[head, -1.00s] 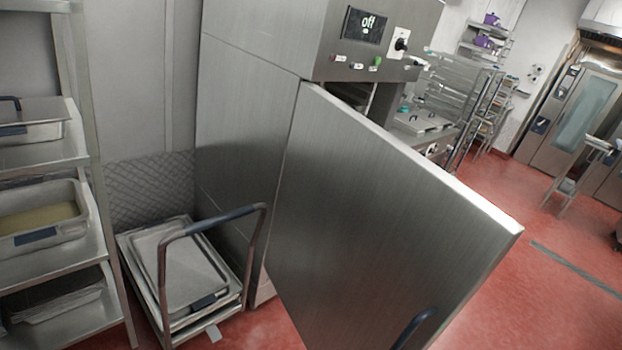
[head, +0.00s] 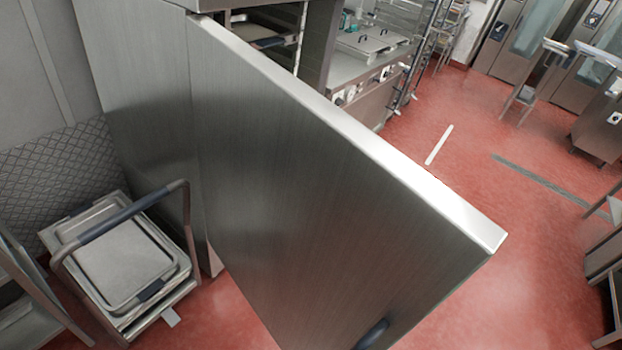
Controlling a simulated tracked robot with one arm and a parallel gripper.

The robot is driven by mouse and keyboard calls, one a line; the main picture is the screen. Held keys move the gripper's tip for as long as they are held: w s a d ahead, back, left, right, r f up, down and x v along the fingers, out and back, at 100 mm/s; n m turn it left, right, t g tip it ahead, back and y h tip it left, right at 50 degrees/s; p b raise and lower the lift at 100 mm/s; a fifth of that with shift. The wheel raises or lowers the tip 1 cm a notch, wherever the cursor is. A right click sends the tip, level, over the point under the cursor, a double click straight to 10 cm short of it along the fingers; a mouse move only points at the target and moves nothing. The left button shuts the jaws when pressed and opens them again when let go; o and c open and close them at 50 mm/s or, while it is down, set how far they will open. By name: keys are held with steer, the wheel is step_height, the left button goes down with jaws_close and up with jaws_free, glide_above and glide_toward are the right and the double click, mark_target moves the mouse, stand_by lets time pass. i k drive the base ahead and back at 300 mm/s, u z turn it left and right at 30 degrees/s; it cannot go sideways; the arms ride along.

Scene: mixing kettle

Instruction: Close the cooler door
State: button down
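The cooler door (head: 300,170) is a large brushed-steel panel, swung wide open toward me, in the middle of the head view. Its outer face is toward me and its top edge slants down to the right. A dark handle (head: 372,334) shows low on the door, cut by the bottom edge of the view. The cooler body (head: 140,80) stands behind and left of the door, with part of its inside showing past the top edge. My gripper is not in view.
A cart (head: 188,235) with a dark push bar holds lidded trays (head: 125,255) left of the door. A shelf (head: 30,290) stands at the lower left.

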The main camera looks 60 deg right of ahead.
mark_target(336, 238)
steer(key=z, duration=0.95)
steer(key=i, duration=0.4)
steer(key=u, duration=0.45)
steer(key=k, duration=1.4)
steer(key=u, duration=0.6)
steer(key=i, duration=0.55)
steer(key=z, duration=0.05)
